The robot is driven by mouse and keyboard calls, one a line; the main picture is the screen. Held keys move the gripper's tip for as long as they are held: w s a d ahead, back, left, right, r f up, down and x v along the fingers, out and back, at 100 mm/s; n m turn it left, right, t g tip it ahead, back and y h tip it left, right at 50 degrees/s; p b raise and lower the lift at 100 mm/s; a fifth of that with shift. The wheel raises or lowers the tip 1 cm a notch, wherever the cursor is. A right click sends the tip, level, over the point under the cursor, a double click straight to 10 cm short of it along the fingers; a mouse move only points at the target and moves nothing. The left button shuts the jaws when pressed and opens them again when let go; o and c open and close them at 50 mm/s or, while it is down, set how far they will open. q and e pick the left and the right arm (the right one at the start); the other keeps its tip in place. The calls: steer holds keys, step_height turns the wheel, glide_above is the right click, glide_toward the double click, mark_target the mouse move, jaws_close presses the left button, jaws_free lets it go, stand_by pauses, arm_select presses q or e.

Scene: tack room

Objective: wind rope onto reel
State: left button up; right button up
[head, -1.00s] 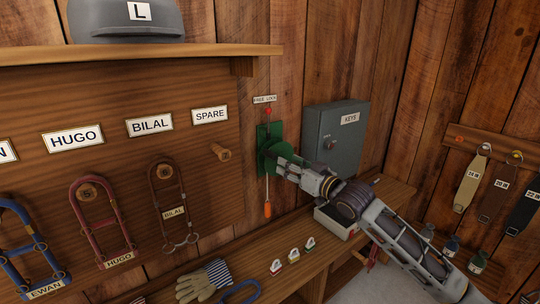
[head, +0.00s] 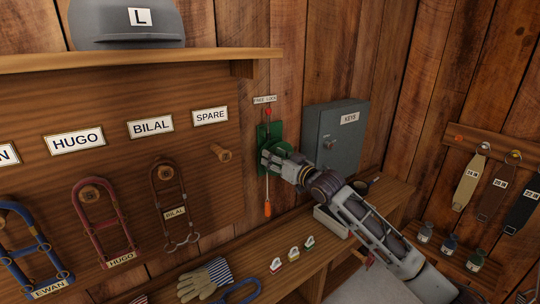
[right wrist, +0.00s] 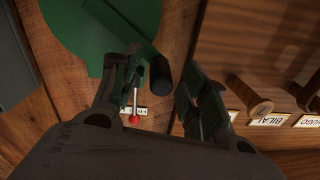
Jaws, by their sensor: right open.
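The green reel (head: 277,130) is mounted on the plank wall, partly hidden by my right gripper. In the right wrist view its green disc (right wrist: 85,30) fills the upper left. A dark knob (right wrist: 161,74), likely its crank handle, lies between the fingers of my open right gripper (right wrist: 160,85); I cannot tell whether they touch it. In the head view the right gripper (head: 268,160) is in front of the reel. An orange end piece (head: 267,209) hangs below the reel on a thin line. A red-tipped lever (right wrist: 133,118) shows below the knob. My left gripper is not in view.
A grey key box (head: 336,135) is on the wall to the right. A wooden peg (head: 221,153) sticks out left of the reel. The bench below holds gloves (head: 205,279), small labelled items (head: 293,252) and an open box (head: 330,221).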

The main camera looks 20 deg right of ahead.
steer(key=shift+x, duration=1.25)
steer(key=shift+c, duration=0.4)
jaws_close()
